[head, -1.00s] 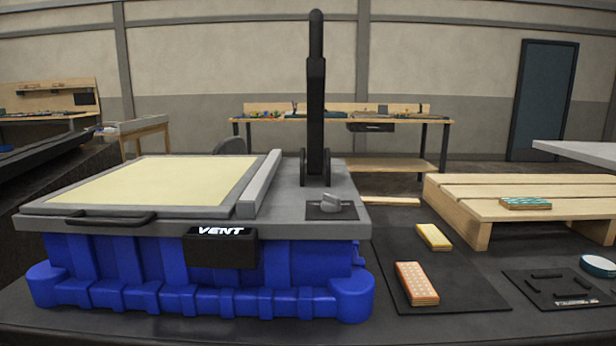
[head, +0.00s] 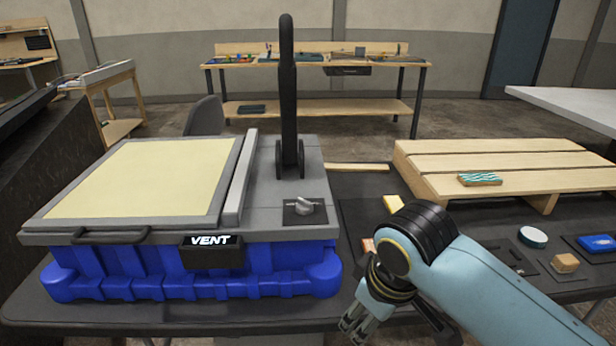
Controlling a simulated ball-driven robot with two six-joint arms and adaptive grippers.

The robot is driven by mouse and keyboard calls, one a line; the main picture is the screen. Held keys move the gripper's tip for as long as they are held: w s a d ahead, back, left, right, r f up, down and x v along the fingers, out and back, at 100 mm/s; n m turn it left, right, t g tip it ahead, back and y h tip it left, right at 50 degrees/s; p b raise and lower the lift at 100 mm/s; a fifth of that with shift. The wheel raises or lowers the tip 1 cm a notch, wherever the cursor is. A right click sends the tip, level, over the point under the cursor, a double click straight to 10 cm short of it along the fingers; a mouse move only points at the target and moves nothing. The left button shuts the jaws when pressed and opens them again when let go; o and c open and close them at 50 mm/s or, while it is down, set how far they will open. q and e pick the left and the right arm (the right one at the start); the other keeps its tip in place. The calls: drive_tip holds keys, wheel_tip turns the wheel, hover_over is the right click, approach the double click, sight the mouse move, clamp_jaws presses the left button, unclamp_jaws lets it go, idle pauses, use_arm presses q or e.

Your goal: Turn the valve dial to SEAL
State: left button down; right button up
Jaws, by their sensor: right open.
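The valve dial (head: 304,207) is a small grey knob on a dark square plate, on the right part of the console's grey top. The console (head: 190,272) has a blue ribbed base and a pale yellow panel. A black display (head: 211,251) on its front reads VENT in white. My right gripper (head: 352,329) is low in front of the console's right end, pointing down and left, below and to the right of the dial and apart from it. It is open and looks empty. My left gripper is out of view.
A tall black lever (head: 288,95) stands upright behind the dial. A wooden pallet (head: 490,165) with a teal-patterned block (head: 480,180) is at the right. A yellow block (head: 393,203) and an orange block (head: 368,245) are partly hidden by my right arm.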

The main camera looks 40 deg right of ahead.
drive_tip(key=w+d+r+n+g+p, duration=0.1)
drive_tip(key=w+d+r, duration=0.15)
drive_tip(key=w, duration=0.55)
drive_tip(key=w+d+r, duration=0.2)
drive_tip(key=w+r, duration=0.2)
drive_tip(key=w, duration=0.5)
wheel_tip(320, 180, up, 8)
drive_tip(key=g+y, duration=0.1)
drive_tip(key=g, duration=0.1)
hover_over(308, 202)
wheel_tip(308, 202, down, 11)
drive_tip(key=shift+r, duration=0.2)
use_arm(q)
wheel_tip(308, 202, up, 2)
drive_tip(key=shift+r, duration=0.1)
use_arm(e)
drive_tip(key=c, duration=1)
